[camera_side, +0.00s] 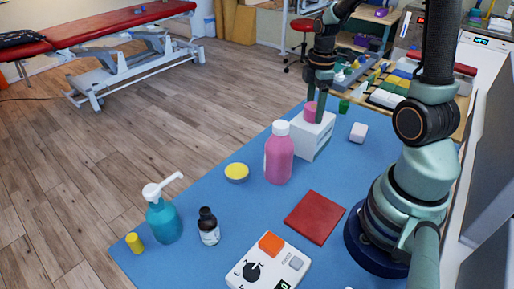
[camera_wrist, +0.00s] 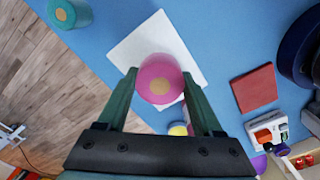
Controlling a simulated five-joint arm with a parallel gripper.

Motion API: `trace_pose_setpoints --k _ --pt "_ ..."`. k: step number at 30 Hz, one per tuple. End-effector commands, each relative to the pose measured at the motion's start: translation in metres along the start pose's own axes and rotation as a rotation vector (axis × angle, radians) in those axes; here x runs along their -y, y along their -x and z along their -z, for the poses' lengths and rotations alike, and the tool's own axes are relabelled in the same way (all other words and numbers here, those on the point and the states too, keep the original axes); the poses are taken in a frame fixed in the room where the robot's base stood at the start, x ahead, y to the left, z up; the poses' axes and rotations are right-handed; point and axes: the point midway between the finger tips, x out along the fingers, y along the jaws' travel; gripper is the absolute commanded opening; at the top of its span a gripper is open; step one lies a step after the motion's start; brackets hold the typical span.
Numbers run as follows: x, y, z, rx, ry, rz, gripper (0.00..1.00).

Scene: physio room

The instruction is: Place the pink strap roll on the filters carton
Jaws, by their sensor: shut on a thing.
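The pink strap roll (camera_side: 310,111) is between the fingers of my gripper (camera_side: 319,106). In the wrist view the roll (camera_wrist: 160,80) shows its round end, with a tan centre, between the two green fingers (camera_wrist: 158,88). The filters carton (camera_side: 311,139) is a white box standing on the blue table. The roll is right at the carton's top in the side view; I cannot tell if it rests on it. In the wrist view the carton (camera_wrist: 150,40) lies beneath the roll, which overlaps its lower part.
A pink bottle (camera_side: 279,157) stands close in front of the carton. A pale block (camera_side: 358,132) lies to its right. A yellow tub (camera_side: 237,172), red pad (camera_side: 315,217), dark bottle (camera_side: 208,228), teal pump bottle (camera_side: 163,220) and white device (camera_side: 268,266) are nearer the front.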

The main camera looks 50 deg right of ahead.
Motion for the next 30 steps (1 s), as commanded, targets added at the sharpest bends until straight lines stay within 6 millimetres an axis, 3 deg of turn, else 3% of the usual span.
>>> trace_pose_setpoints --k 1,2,4,17,30 --pt "0.0 -0.002 0.0 0.0 0.0 0.002 0.13" --pt "0.0 -0.002 0.0 0.0 0.0 0.001 0.71" --pt "0.0 -0.002 0.0 0.0 0.0 0.001 0.98" --pt "-0.001 0.005 0.0 0.0 0.0 -0.002 0.98" --pt "-0.001 0.088 0.0 -0.001 0.0 -0.005 0.98"
